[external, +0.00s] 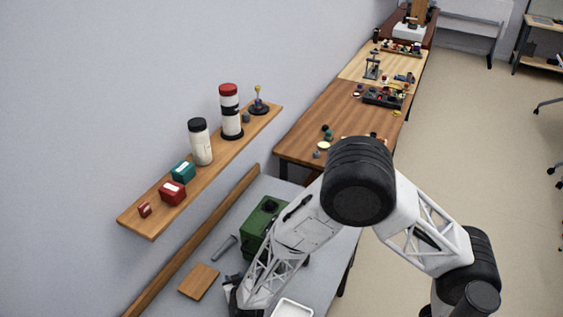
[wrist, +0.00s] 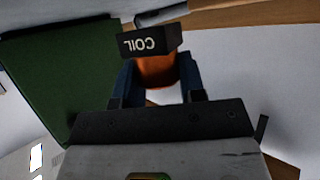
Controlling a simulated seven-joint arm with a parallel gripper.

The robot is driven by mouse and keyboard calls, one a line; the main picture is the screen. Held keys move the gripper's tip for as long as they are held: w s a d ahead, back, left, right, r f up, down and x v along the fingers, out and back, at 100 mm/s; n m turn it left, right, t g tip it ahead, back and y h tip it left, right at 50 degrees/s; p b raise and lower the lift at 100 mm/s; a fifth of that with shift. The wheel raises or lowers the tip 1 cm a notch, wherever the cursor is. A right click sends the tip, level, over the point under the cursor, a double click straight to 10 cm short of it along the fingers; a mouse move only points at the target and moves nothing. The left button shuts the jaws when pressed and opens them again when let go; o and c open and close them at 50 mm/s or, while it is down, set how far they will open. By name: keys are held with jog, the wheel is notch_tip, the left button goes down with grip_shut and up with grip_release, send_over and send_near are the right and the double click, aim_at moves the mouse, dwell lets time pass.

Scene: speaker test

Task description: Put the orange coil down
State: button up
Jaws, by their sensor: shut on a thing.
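The orange coil (wrist: 158,72) has a black end piece (wrist: 150,42) with the word COIL in white, upside down in the wrist view. My gripper (wrist: 160,82) is shut on the coil, with a dark blue finger on each side. In the external view my gripper (external: 236,284) is low over the grey bench (external: 236,268), near its front. The coil cannot be made out there. Whether it touches the bench cannot be told.
A green box (external: 258,224) stands close by; it fills the left of the wrist view (wrist: 55,75). A grey rod (external: 224,247), a wooden block (external: 198,281) and a white tray (external: 292,309) are near. A wall shelf (external: 215,163) holds bottles and small boxes.

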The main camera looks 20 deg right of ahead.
jog(key=shift+f, duration=0.45)
jog(key=shift+d+f, duration=0.1)
jog(key=shift+f, duration=0.25)
jog(key=o, duration=1)
jog(key=shift+r, duration=0.5)
jog(key=shift+s+r, duration=0.2)
jog(key=shift+s, duration=0.1)
jog(key=v, duration=1.1)
jog(key=shift+s+r, duration=0.15)
jog(key=shift+r, duration=0.3)
